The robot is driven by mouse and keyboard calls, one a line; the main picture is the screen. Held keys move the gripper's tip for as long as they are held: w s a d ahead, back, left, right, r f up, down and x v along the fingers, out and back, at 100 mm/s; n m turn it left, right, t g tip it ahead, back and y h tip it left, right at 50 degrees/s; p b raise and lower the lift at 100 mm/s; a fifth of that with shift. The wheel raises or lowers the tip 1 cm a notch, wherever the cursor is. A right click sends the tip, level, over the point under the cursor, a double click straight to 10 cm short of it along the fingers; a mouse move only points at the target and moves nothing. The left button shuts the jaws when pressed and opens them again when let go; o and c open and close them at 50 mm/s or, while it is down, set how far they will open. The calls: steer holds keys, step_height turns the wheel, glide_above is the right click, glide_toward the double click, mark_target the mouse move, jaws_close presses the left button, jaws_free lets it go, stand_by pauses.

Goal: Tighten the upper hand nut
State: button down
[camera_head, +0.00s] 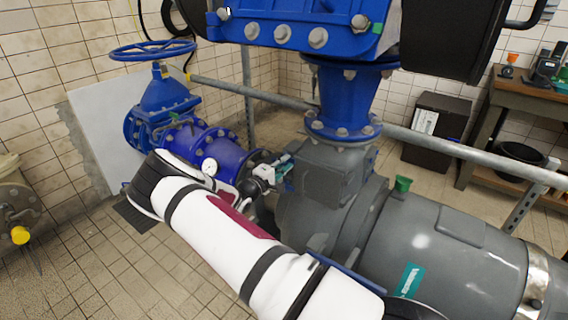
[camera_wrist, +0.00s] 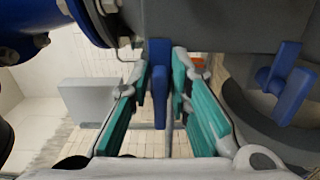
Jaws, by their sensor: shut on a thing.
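My gripper (camera_wrist: 161,95) has teal-lined fingers on either side of a blue hand nut (camera_wrist: 160,82) in the wrist view. The fingers are shut on its bar, which points up and down in that picture. A second blue hand nut (camera_wrist: 287,84), with a two-armed handle, sits to the right on the grey housing, apart from the fingers. Which nut is the upper one cannot be told from the wrist view alone. In the head view my gripper (camera_head: 281,174) reaches the left side of the grey pump housing (camera_head: 328,172); the held nut is mostly hidden there.
A blue flanged pipe (camera_head: 205,140) with a gauge and a handwheel valve (camera_head: 153,50) stand at the left. A grey rail (camera_head: 430,140) runs behind the pump. A blue flanged column (camera_head: 343,95) rises above the housing. A workbench (camera_head: 530,100) stands far right.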

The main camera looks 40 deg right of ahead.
steer(key=shift+f, duration=0.15)
steer(key=c, duration=1.7)
jaws_free()
steer(key=v, duration=1.2)
